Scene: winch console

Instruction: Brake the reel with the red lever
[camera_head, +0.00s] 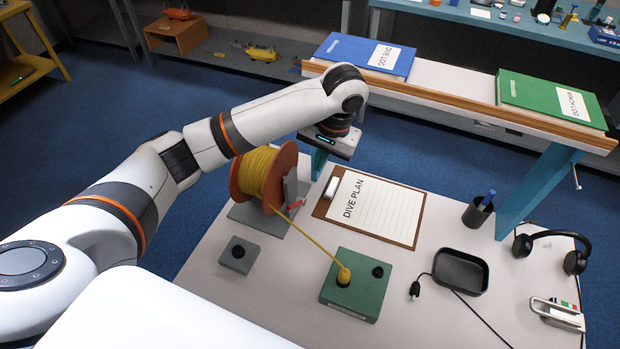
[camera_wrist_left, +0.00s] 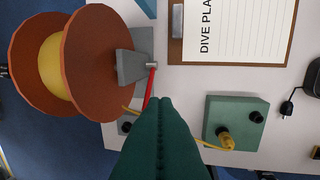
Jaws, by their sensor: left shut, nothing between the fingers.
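The reel (camera_head: 241,181) has orange-brown flanges and is wound with yellow cable (camera_head: 262,169). It stands on a grey base beside a grey bracket (camera_head: 291,184). The small red lever (camera_head: 294,206) is at the bracket's foot; it also shows as a red bar (camera_wrist_left: 151,85) in the wrist view. My left gripper (camera_head: 318,168) points down above the table, right of the reel. In the wrist view its green fingers (camera_wrist_left: 161,101) are together and empty, with tips beside the lever's lower end in the picture. I cannot tell whether they touch. My right gripper is not in view.
The yellow cable runs to a green box (camera_head: 340,310). A small grey box (camera_head: 238,254) stands left of it. The dive plan clipboard (camera_head: 413,245) lies right of my gripper. A raised shelf with binders (camera_head: 335,45) is behind. A tray (camera_head: 461,272) and headphones (camera_head: 573,262) lie right.

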